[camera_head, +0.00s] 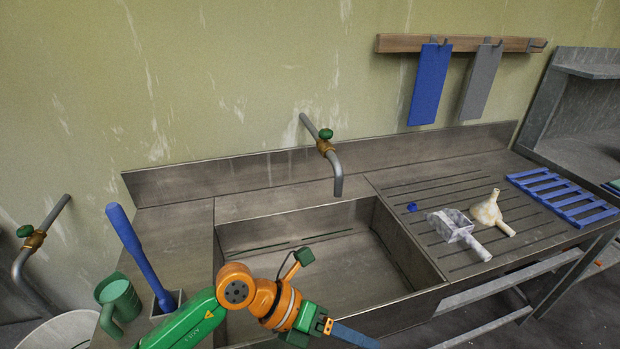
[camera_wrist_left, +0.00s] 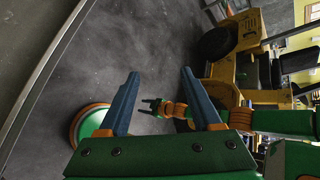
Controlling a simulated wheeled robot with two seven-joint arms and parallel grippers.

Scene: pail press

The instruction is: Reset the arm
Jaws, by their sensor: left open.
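My left arm comes in from the bottom left in the head view, over the front of the sink. Its gripper (camera_head: 355,337) points to the lower right, and one blue finger shows near the bottom edge of the picture. In the left wrist view the gripper (camera_wrist_left: 160,73) is open, with its two blue fingers wide apart and nothing between them. Beyond them lies grey floor. A green and orange arm, seemingly my right one, also shows there; its small dark gripper (camera_wrist_left: 153,106) is too small to judge.
The steel sink (camera_head: 340,265) is empty under a tap (camera_head: 332,165). A blue-handled tool (camera_head: 140,255) and green mug (camera_head: 119,298) stand at left. A clear scoop (camera_head: 455,229), cream funnel (camera_head: 490,213) and blue rack (camera_head: 560,196) lie at right. A yellow vehicle (camera_wrist_left: 248,72) stands beyond.

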